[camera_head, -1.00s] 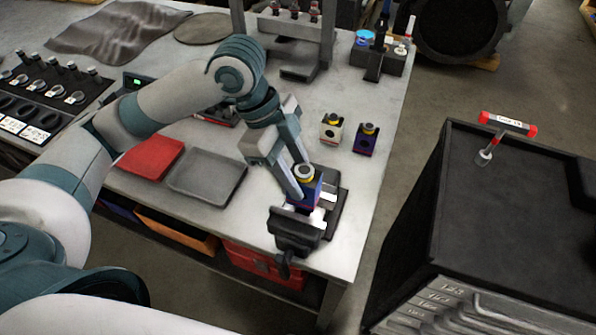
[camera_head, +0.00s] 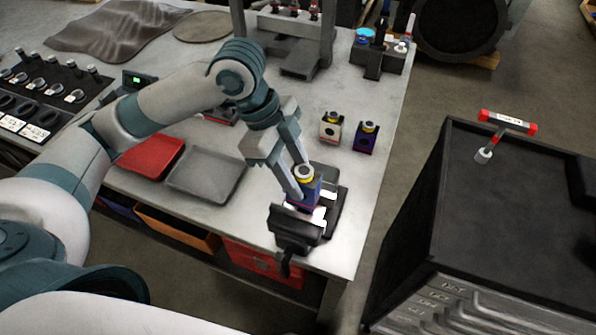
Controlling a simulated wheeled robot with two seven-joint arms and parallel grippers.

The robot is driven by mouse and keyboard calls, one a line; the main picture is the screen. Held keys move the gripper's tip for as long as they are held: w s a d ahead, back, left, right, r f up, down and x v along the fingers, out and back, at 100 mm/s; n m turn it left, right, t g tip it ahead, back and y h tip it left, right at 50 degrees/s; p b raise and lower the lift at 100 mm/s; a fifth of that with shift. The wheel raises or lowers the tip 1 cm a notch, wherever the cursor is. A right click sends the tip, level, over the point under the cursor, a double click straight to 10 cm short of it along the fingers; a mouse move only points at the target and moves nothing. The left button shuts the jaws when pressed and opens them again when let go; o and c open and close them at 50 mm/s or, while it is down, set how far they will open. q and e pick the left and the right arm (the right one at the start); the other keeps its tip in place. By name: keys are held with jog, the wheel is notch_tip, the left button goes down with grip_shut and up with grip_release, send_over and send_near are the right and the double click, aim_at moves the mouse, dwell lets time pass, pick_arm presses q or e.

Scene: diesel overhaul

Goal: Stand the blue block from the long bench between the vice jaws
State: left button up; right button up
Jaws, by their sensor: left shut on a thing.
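My right gripper is not in view.
A cream block (camera_head: 331,128) and a purple block (camera_head: 366,138) stand behind the vice. A grey tray (camera_head: 206,176) and a red tray (camera_head: 151,157) lie to the left. A black-topped cabinet (camera_head: 500,215) stands to the right, across a floor gap.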

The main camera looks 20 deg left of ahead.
aim_at(300, 169)
pick_arm(q)
jog(key=shift+f, duration=0.6)
dwell(0.4)
jog(key=shift+f, duration=0.15)
dwell(0.4)
jog(key=shift+f, duration=1.2)
dwell(0.6)
jog(key=shift+f, duration=0.3)
dwell(0.6)
jog(key=o, duration=1.5)
jog(key=shift+o, duration=0.2)
jog(key=shift+r+p, duration=0.1)
jog(key=shift+p, duration=0.2)
jog(key=shift+r+p, duration=2.65)
jog(key=shift+p, duration=0.2)
jog(key=shift+r+p, duration=0.55)
jog(key=shift+r, duration=0.7)
